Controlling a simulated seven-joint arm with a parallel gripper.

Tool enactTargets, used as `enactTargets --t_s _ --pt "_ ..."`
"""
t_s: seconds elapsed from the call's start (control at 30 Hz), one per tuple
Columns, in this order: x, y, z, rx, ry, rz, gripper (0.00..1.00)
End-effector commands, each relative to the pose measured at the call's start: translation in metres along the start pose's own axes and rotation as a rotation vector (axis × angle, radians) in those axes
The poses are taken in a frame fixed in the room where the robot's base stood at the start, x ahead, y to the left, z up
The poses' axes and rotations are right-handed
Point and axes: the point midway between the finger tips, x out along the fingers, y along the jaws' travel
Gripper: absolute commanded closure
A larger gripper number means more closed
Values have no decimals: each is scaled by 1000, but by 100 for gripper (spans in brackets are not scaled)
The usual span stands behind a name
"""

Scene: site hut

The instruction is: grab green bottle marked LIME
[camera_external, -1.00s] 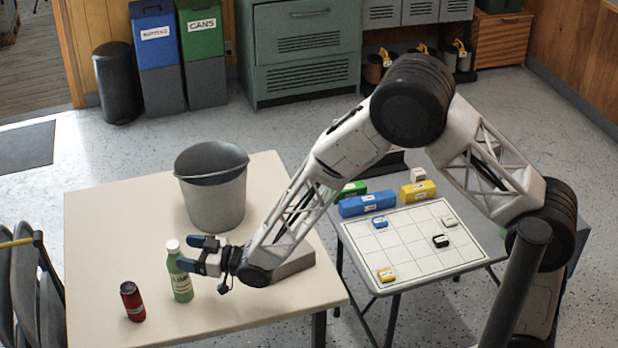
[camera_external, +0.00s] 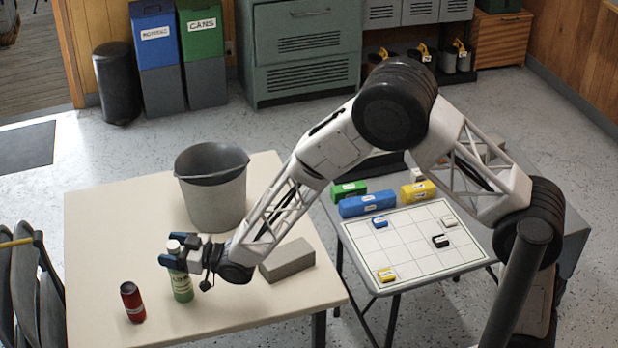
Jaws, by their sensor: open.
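The green bottle (camera_external: 181,287) with a white cap stands upright on the cream table (camera_external: 105,232), left of centre. Its label is too small to read fully. My gripper (camera_external: 172,255) is open, with its blue-tipped fingers at the bottle's upper part, just below the cap. The fingers seem to lie around the neck and hide part of it; I cannot tell whether they touch it.
A grey bucket (camera_external: 213,195) stands behind my gripper, and a grey block (camera_external: 287,260) lies to the right. A grid board (camera_external: 400,262) with small blocks is on the other table.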

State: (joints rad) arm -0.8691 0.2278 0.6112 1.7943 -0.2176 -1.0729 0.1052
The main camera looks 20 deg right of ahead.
Motion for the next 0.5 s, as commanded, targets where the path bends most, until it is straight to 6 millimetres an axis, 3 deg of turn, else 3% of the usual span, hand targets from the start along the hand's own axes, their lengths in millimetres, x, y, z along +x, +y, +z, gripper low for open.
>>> enactTargets --t_s 0.2,0.5 --pt "0 0 0 0 0 0 27" --pt "0 0 0 0 0 0 73"
